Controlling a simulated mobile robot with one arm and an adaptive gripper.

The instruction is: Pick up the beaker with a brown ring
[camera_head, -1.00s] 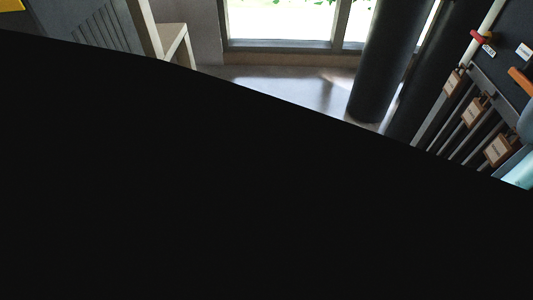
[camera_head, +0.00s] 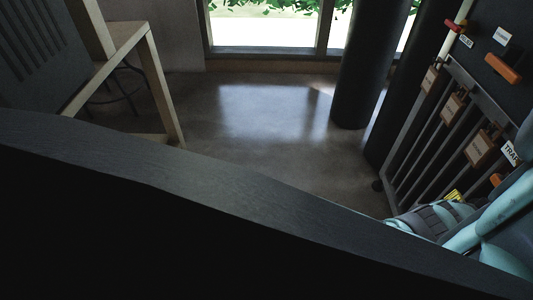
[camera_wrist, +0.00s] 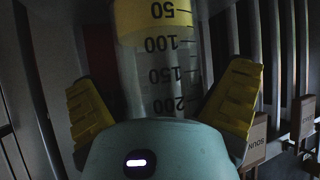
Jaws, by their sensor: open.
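In the wrist view a clear beaker (camera_wrist: 165,75) with black measuring marks, 50 to 200, fills the middle. Its numerals appear upside down. A yellow band (camera_wrist: 158,20) crosses it at the top of the picture. I see no brown ring; part of the beaker is cut off by the frame edge and by my gripper's body. My gripper (camera_wrist: 160,76) is open, its yellow ribbed fingers spread to the left and right of the beaker. I cannot tell whether either finger touches it. The head view shows neither the beaker nor my fingers.
In the head view a dark slab (camera_head: 190,185) covers the near part. A wooden-framed piece of furniture (camera_head: 145,65) stands left, a black column (camera_head: 368,65) by the window. A slatted rack with tags (camera_head: 450,110) stands right, close to my teal arm. The floor (camera_head: 260,120) between is clear.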

